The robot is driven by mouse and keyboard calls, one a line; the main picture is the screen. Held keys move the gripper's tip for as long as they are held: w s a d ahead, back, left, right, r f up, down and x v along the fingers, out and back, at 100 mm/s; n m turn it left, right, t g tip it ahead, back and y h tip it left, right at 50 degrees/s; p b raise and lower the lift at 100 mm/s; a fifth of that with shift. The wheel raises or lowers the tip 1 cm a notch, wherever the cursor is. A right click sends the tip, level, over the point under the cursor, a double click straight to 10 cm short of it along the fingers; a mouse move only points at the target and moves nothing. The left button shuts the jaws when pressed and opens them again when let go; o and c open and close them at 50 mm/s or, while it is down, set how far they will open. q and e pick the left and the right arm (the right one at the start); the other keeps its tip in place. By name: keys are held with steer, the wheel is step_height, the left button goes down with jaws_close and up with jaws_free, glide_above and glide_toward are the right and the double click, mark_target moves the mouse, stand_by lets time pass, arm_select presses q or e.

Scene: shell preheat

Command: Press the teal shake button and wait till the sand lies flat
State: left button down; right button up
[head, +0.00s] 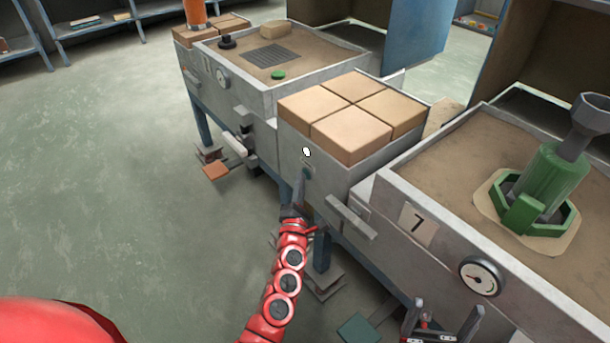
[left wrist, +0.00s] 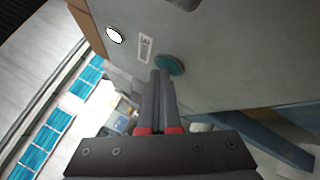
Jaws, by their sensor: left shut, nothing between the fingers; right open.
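The teal shake button (left wrist: 170,64) is a round disc on the grey side wall of the bench, clearest in the left wrist view. My left gripper (left wrist: 158,76) is shut and empty, its fingertips overlapping the button's lower left edge. I cannot tell whether they touch it. In the head view my left gripper (head: 300,186) points up at the wall below a white round lamp (head: 306,152). The brown sand (head: 450,150) in the box marked 7 looks mostly level around a green fixture (head: 545,190). My right gripper (head: 432,326) is open and empty at the bottom edge.
Several tan blocks (head: 350,136) sit on the middle bench section. A gauge (head: 480,276) and a grey handle (head: 350,216) stick out from the front wall. A farther box with sand (head: 318,57) holds a grate. The floor at left is clear.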

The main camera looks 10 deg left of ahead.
arm_select(q)
steer(key=shift+s+a+r, duration=0.1)
steer(key=shift+s+a, duration=0.4)
steer(key=shift+s, duration=0.15)
steer(key=shift+s+a, duration=0.8)
steer(key=shift+s, duration=0.2)
steer(key=shift+s+a, duration=0.75)
steer(key=shift+s, duration=0.25)
